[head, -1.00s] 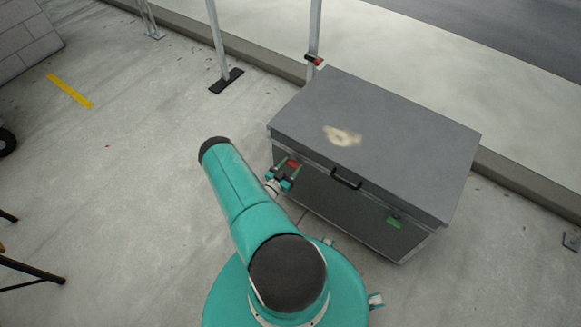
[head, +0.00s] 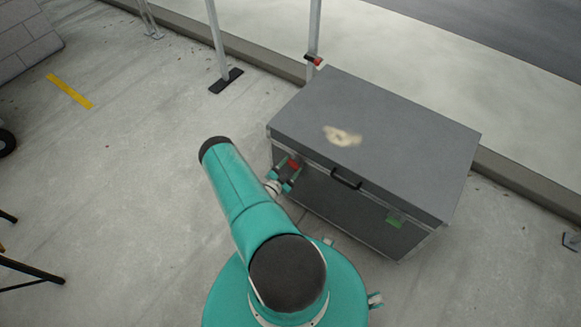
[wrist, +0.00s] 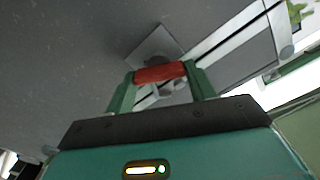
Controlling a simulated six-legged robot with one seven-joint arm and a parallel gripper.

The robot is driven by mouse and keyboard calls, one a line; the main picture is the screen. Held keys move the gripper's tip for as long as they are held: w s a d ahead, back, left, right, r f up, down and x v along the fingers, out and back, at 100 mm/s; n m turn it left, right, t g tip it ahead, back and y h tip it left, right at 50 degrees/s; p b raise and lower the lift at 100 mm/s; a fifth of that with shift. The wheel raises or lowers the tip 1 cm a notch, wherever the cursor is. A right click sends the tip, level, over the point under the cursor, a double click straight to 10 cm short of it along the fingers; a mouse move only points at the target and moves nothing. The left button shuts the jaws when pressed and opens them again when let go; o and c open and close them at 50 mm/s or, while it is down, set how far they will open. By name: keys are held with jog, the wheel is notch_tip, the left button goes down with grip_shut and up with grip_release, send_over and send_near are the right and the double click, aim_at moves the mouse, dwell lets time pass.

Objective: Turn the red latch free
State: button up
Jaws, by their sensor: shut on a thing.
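The red latch (wrist: 160,73) is on the front of a grey case (head: 380,140), near the left end, just under the lid edge. It also shows in the head view (head: 294,164). In the wrist view it lies between the two green fingers of my gripper (wrist: 161,80), which is shut on it. The head view shows my gripper (head: 291,171) small, at the case front. A grey metal plate (wrist: 155,43) shows behind the latch. In the wrist view the latch bar lies nearly level, slightly tilted.
Upright metal posts (head: 216,40) stand behind the case. Bare floor (head: 130,190) lies to the left.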

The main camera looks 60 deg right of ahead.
jog(key=m, duration=0.6)
jog(key=shift+f, duration=0.1)
jog(key=m, duration=0.6)
jog(key=shift+a+f, duration=0.1)
dwell(0.4)
jog(key=o, duration=1)
jog(key=shift+a, duration=0.1)
jog(key=a, duration=0.4)
jog(key=w+a, duration=0.1)
jog(key=a, duration=0.4)
jog(key=w+a, duration=0.1)
jog(key=a, duration=0.3)
jog(key=shift+a, duration=0.2)
jog(key=shift+w, duration=0.1)
